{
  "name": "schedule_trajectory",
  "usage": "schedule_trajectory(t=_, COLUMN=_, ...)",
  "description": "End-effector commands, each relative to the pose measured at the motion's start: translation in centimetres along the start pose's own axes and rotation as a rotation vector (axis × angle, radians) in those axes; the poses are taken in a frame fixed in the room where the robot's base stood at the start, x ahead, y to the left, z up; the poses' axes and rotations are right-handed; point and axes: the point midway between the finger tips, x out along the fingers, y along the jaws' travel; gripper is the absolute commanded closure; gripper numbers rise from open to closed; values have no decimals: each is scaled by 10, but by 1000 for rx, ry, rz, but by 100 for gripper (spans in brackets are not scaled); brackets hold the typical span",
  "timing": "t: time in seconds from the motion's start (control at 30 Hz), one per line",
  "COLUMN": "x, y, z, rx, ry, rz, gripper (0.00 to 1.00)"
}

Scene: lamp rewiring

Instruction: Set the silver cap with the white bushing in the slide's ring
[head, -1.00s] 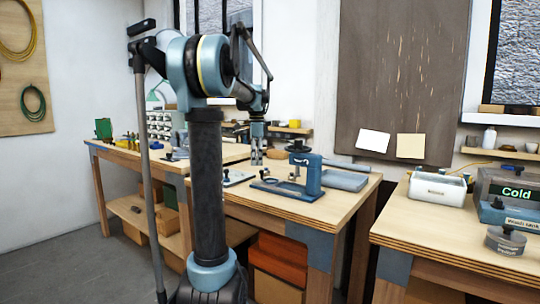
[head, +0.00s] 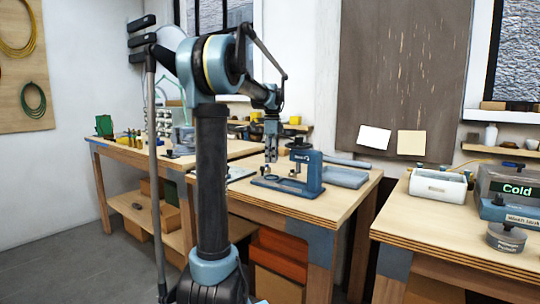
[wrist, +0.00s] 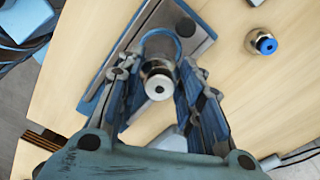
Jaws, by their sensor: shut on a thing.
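My gripper (wrist: 160,78) is shut on the silver cap (wrist: 158,86), which sits between its two fingers. The cap's pale end with a dark central hole faces the wrist camera. The slide's blue ring (wrist: 161,36) lies just beyond the cap in the wrist view, and the cap overlaps its near edge. I cannot tell whether the cap is above the ring or touching it. In the head view my gripper (head: 271,157) points down at the left end of the blue press (head: 313,177), over its slide; the cap is too small to make out there.
A second silver cap with a blue bushing (wrist: 263,42) stands on the bare wood to the right of the slide. A flat blue-grey tray (head: 347,178) lies right of the press. The right bench holds a white bin (head: 437,188) and a "Cold" display box (head: 512,190).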

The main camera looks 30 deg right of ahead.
Motion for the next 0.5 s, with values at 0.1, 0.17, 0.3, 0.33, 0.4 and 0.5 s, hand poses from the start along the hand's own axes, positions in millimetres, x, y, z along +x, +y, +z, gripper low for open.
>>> schedule_trajectory(t=0.1, x=6, y=0, z=0, rx=0, ry=0, rz=0, gripper=93)
schedule_trajectory(t=0.17, x=9, y=0, z=0, rx=0, ry=0, rz=0, gripper=93)
schedule_trajectory(t=0.3, x=16, y=0, z=0, rx=0, ry=0, rz=0, gripper=93)
schedule_trajectory(t=0.33, x=17, y=0, z=0, rx=0, ry=0, rz=0, gripper=93)
schedule_trajectory(t=0.4, x=20, y=-1, z=0, rx=0, ry=0, rz=0, gripper=93)
schedule_trajectory(t=0.5, x=25, y=-1, z=-1, rx=1, ry=0, rz=0, gripper=93)
